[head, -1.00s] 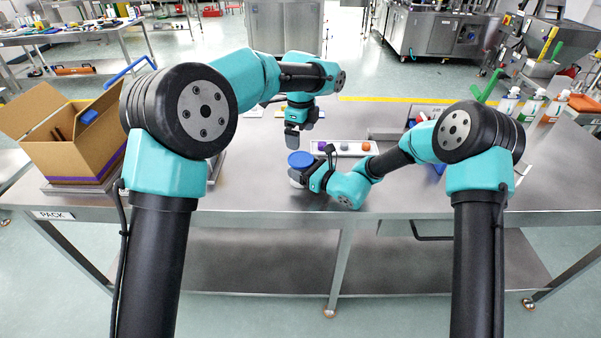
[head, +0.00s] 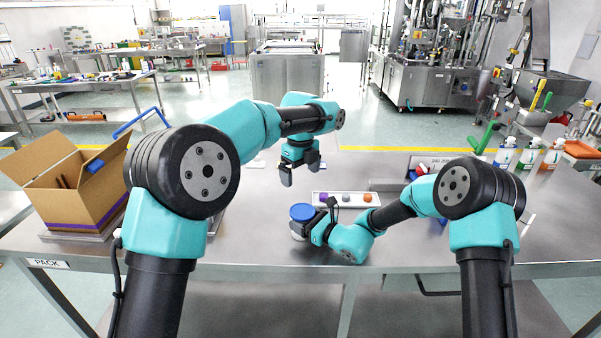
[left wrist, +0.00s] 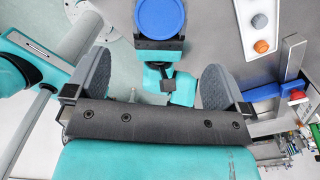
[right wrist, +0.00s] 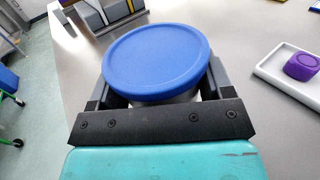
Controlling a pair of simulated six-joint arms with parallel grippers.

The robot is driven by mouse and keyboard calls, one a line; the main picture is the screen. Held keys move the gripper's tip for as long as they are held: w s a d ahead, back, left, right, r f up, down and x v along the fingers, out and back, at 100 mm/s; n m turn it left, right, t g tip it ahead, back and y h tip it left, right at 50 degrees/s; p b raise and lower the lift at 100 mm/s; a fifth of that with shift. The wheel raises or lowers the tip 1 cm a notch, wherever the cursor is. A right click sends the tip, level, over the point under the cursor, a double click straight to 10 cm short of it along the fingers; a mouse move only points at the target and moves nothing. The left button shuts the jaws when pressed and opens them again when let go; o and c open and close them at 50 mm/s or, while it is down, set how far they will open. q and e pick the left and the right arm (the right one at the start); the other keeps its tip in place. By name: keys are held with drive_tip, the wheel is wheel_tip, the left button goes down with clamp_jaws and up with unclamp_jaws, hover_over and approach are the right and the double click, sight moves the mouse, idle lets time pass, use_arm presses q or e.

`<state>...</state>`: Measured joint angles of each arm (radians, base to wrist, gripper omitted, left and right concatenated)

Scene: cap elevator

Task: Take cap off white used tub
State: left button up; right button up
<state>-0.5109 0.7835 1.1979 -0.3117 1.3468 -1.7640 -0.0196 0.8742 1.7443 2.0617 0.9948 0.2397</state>
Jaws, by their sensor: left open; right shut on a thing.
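The white tub (head: 297,229) stands near the table's front edge with its blue cap (head: 302,212) on top. My right gripper (head: 309,230) is shut around the tub's body, below the cap. In the right wrist view the cap (right wrist: 160,58) lies flat over the jaws and hides most of the tub. My left gripper (head: 301,180) is open and empty, above and beyond the tub. In the left wrist view its two fingers stand wide apart, and the cap (left wrist: 160,17) shows past them, at the top of the picture.
A white tray (head: 345,199) with small purple, grey and orange caps lies just right of the tub. An open cardboard box (head: 75,190) stands on the left. Bottles (head: 527,155) stand at the back right. Bare table lies in front of the box.

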sight(300, 210)
use_arm(q)
drive_tip(key=shift+f, duration=0.1)
wheel_tip(300, 210, down, 12)
drive_tip(key=shift+r, duration=0.1)
idle(0.5)
drive_tip(key=shift+c, duration=0.2)
drive_tip(key=c, duration=0.7)
drive_tip(key=shift+c, duration=0.2)
drive_tip(key=shift+r, duration=1.2)
drive_tip(key=shift+r, duration=1.9)
use_arm(e)
drive_tip(key=o, duration=1.3)
